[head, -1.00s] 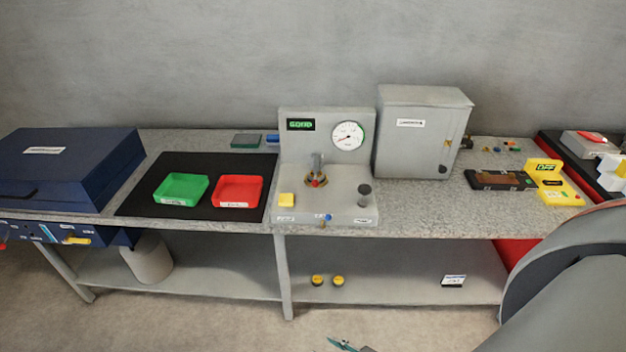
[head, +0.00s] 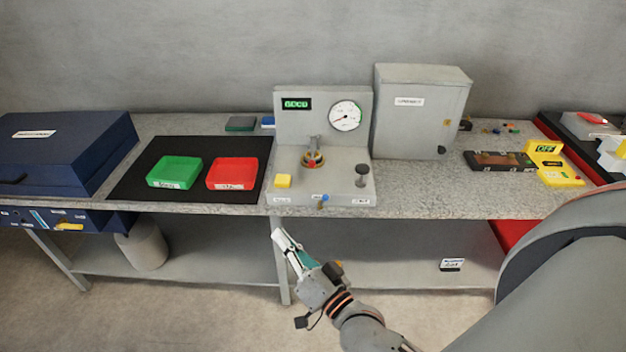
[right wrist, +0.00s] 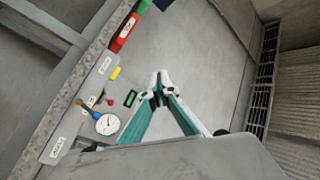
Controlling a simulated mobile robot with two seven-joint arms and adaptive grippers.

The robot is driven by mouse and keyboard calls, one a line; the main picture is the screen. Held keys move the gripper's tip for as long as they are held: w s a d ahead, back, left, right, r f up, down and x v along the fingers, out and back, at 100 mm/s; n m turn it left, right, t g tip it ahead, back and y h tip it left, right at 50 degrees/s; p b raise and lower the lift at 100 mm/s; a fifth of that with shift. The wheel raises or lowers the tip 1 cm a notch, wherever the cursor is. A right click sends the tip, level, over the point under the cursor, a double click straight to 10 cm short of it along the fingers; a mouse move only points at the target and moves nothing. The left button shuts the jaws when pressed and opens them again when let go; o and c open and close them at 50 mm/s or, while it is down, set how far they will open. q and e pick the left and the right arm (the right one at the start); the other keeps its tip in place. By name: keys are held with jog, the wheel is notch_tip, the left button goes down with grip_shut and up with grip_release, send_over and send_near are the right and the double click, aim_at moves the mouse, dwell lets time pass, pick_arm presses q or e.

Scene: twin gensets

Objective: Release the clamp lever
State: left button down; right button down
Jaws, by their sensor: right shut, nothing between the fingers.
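A grey test stand (head: 290,135) with a round gauge (head: 345,116) and a green-lit display (head: 296,104) stands mid-bench. A small brass fitting with a red part (head: 313,161) sits on it, under a grey upright piece (head: 315,143) that may be the clamp. A black knob on a post (head: 362,170) stands to its right. I cannot tell for certain which part is the clamp lever. My right gripper (head: 279,236) is shut and empty, below and in front of the bench edge. In the right wrist view its fingertips (right wrist: 161,78) meet. My left gripper is not in view.
Green (head: 175,172) and red (head: 232,173) trays lie on a black mat left of the stand. A grey cabinet (head: 420,115) stands close on its right. A yellow block (head: 283,181) and a blue-tipped part (head: 323,198) sit at the stand's front.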

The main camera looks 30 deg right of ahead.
jog(key=w+d+r+m+t+h+b, duration=0.1)
jog(key=w+d+r+m+h+b, duration=0.15)
jog(key=d+r+m+h, duration=0.65)
jog(key=w+d+r+m+h+b, duration=0.1)
jog(key=w+d+r+m+h, duration=0.25)
jog(key=m, duration=0.85)
jog(key=w+f+m+g+b, duration=0.2)
jog(key=f+m+g, duration=0.2)
jog(key=f+m, duration=0.2)
jog(key=w+f+m+g+b, duration=0.2)
jog(key=w+f+m+g, duration=0.1)
jog(key=f+m, duration=0.3)
jog(key=shift+w+d+m+g+y, duration=0.35)
jog(key=shift+m+g, duration=0.35)
jog(key=shift+m, duration=0.4)
